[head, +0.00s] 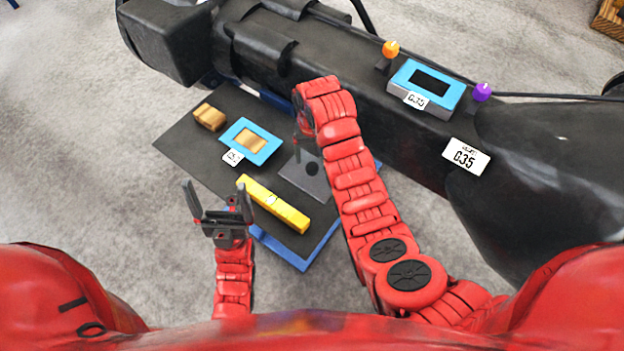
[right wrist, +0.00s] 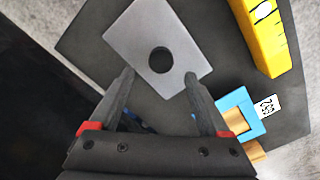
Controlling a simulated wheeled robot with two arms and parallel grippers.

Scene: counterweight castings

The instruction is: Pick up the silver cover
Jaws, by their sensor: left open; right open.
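The silver cover (head: 302,182) is a flat grey plate with a round hole, lying on the dark board beside the yellow bar. In the right wrist view the cover (right wrist: 180,45) is largely clear, with its hole near the middle. My right gripper (right wrist: 159,75) is open and empty, its fingertips at the cover's near edge, one on each side of the hole; whether they touch it I cannot tell. In the head view my right arm partly hides that gripper and the cover's right side. My left gripper (head: 215,188) is open and empty, left of the yellow bar.
The dark board (head: 190,150) also holds a yellow bar (head: 273,204), a blue frame (head: 252,141) around a wooden piece and a wooden block (head: 209,117). Behind stands a large black machine (head: 330,60) with a blue-topped box (head: 427,88), an orange knob (head: 391,49) and a purple knob (head: 482,92).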

